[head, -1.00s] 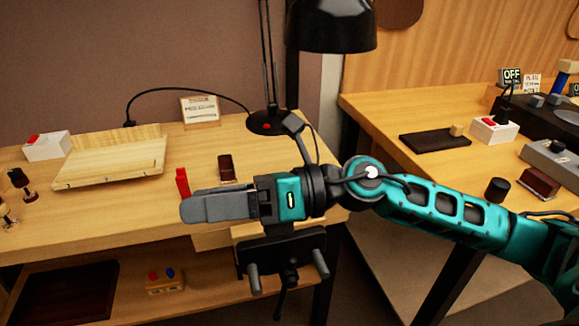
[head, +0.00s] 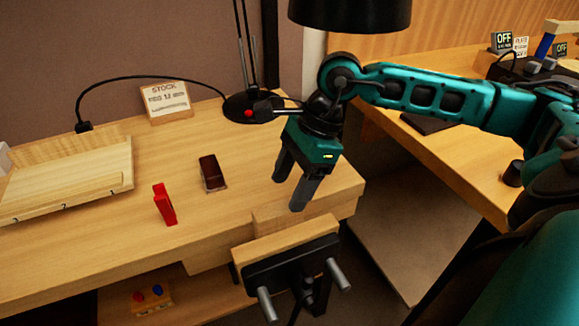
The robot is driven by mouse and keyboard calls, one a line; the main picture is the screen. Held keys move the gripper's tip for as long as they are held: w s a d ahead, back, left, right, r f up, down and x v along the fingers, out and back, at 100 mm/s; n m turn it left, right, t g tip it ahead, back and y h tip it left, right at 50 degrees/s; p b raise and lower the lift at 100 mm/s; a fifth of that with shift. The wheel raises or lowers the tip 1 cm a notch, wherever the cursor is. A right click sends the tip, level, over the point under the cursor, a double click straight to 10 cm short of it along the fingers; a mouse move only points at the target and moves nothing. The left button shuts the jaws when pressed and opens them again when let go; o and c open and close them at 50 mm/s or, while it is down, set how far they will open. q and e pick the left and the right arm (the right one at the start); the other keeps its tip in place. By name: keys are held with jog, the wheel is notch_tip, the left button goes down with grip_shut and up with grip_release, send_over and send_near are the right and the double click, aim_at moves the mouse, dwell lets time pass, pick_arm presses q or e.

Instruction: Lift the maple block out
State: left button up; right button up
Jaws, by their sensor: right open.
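A pale wooden block (head: 275,221), which looks like the maple block, sits at the bench's front right edge, between the bench and the wooden jaw of the vise (head: 290,262). Its lower part is hidden by the vise jaw. My right gripper (head: 288,193) points down just above the block, its two grey fingers apart with nothing between them. I cannot tell whether the fingertips touch the block. My left gripper is out of view.
On the bench (head: 120,240) are a red clamp-like piece (head: 165,204), a dark brown block (head: 212,173), a pale tray (head: 70,180) and a STOCK card (head: 165,101). The black lamp (head: 350,12) hangs close above my right arm. Vise handles stick out in front.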

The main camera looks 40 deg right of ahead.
aim_at(281, 207)
jog(key=shift+x, duration=2.7)
jog(key=c, duration=1.1)
jog(key=o, duration=0.5)
jog(key=c, duration=0.3)
jog(key=shift+c, duration=0.2)
